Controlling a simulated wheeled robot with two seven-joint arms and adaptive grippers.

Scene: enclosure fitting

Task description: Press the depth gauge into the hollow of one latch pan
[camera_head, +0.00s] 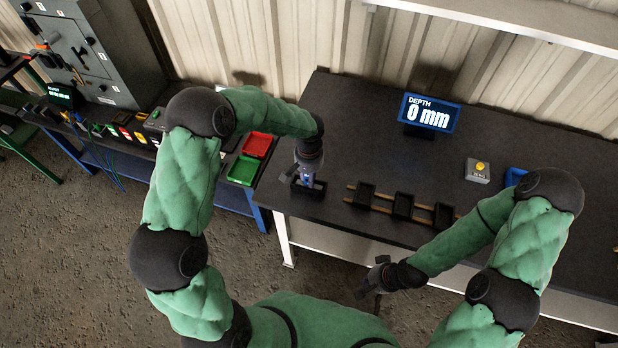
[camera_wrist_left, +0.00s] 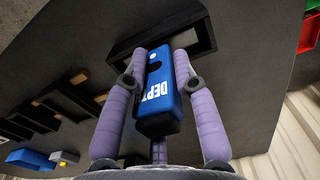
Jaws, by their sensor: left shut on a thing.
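The blue depth gauge (camera_wrist_left: 162,95), lettered "DEPT" in what shows, sits between the two purple-grey fingers of my left gripper (camera_wrist_left: 160,60), which is shut on it. In the head view my left gripper (camera_head: 304,180) points down at a small black tray (camera_head: 320,186) near the table's left front. This tray's rim shows around the gauge's tip in the left wrist view (camera_wrist_left: 211,38); I cannot tell whether they touch. Three black latch pans (camera_head: 364,194), (camera_head: 403,205), (camera_head: 443,214) stand in a row to the right. My right gripper (camera_head: 370,287) hangs off the table's front edge; its opening is unclear.
The pans rest on wooden rails (camera_head: 383,202). A display (camera_head: 430,113) reading "DEPTH 0 mm" stands behind. A grey box with a yellow button (camera_head: 478,170) and a blue container (camera_head: 514,177) are right. Red (camera_head: 257,145) and green (camera_head: 243,170) bins are left. The table's middle is clear.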

